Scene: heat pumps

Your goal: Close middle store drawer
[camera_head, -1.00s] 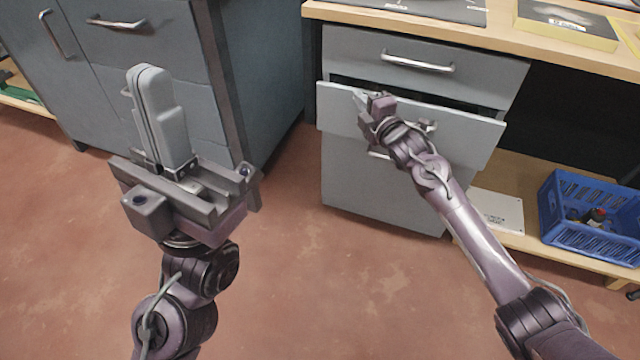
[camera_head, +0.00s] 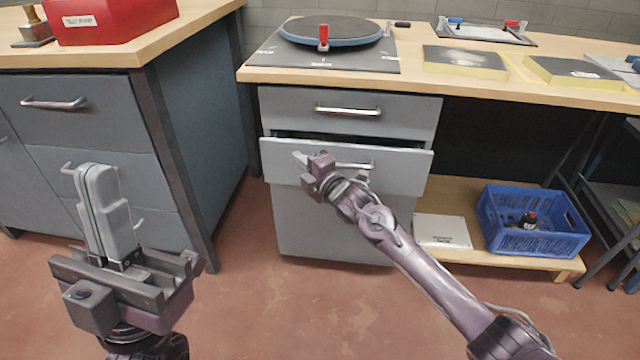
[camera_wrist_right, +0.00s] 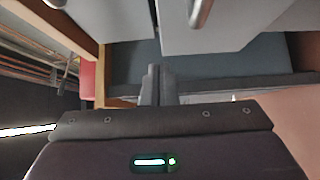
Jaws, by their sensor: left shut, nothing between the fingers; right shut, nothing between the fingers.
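The middle drawer (camera_head: 405,172) of the grey store cabinet stands partly pulled out. A dark gap shows above its front, and its bar handle is partly behind my right arm. My right gripper (camera_head: 300,158) is shut and empty, at the left part of that drawer front. I cannot tell whether it touches. In the right wrist view its closed fingers (camera_wrist_right: 156,84) show below grey panels and a metal handle (camera_wrist_right: 205,12). My left gripper (camera_head: 100,185) is shut and empty, pointing up in front of the left cabinet, away from the drawer.
The top drawer (camera_head: 350,112) above looks shut. A wooden worktop (camera_head: 420,88) overhangs the cabinet. A second grey cabinet (camera_head: 205,130) stands at the left. A blue crate (camera_head: 535,235) sits on a low shelf to the right. The red floor in front is clear.

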